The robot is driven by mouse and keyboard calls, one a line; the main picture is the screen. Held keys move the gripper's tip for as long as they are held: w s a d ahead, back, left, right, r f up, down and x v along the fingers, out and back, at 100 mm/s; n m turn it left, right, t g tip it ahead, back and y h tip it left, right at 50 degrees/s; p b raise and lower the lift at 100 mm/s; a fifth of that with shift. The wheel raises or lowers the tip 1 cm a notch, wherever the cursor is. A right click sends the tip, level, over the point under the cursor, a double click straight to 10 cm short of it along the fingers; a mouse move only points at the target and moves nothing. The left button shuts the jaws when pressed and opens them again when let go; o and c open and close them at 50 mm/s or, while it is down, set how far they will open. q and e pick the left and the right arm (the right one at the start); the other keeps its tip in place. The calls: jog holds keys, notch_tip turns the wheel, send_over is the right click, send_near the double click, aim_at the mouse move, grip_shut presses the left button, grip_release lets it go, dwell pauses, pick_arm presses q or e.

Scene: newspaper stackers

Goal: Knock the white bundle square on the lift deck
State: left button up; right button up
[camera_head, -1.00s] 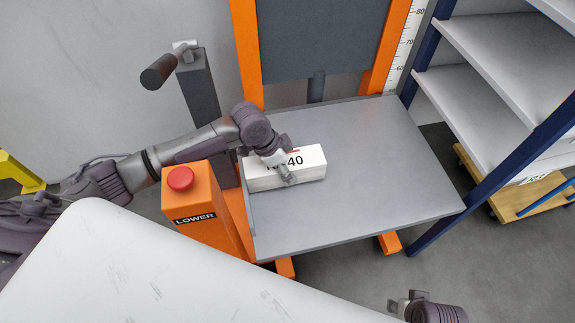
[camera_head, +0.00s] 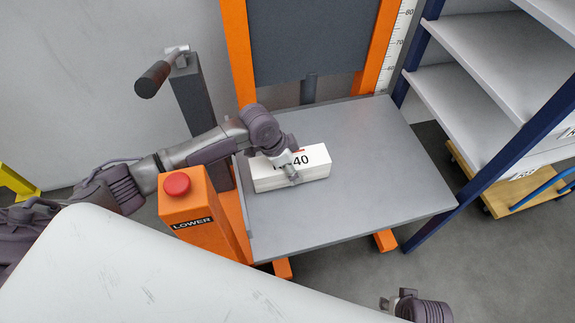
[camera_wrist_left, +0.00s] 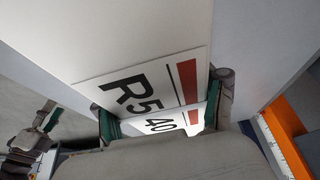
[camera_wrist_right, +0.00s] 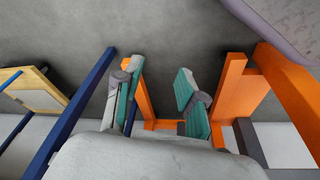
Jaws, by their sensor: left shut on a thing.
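The white bundle (camera_head: 318,168) lies on the grey lift deck (camera_head: 385,190), near its left edge, with a small strip of deck between. Its top label ends in "40" and has a red bar; in the left wrist view the label (camera_wrist_left: 140,85) starts with "R5". My left gripper (camera_head: 288,166) reaches down over the bundle with its fingers closed on it, and it hides part of the label. In the left wrist view the gripper's fingers (camera_wrist_left: 165,112) sit at either side of the label. My right gripper (camera_wrist_right: 160,90) is open and empty, off the deck at the lower right of the head view (camera_head: 400,303).
An orange post with a red LOWER button (camera_head: 177,184) stands left of the deck, close under my left arm. A dark handle post (camera_head: 195,95) is behind it. A blue-framed shelf (camera_head: 490,60) stands right. Most of the deck right of the bundle is bare.

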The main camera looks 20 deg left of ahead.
pick_arm(q)
jog(key=shift+w+d+r, duration=0.15)
jog(key=shift+w+d, duration=0.05)
pick_arm(e)
jog(key=shift+s+f, duration=0.1)
jog(key=shift+f, duration=0.25)
pick_arm(q)
jog(key=shift+r, duration=0.1)
pick_arm(e)
jog(key=shift+r, duration=0.1)
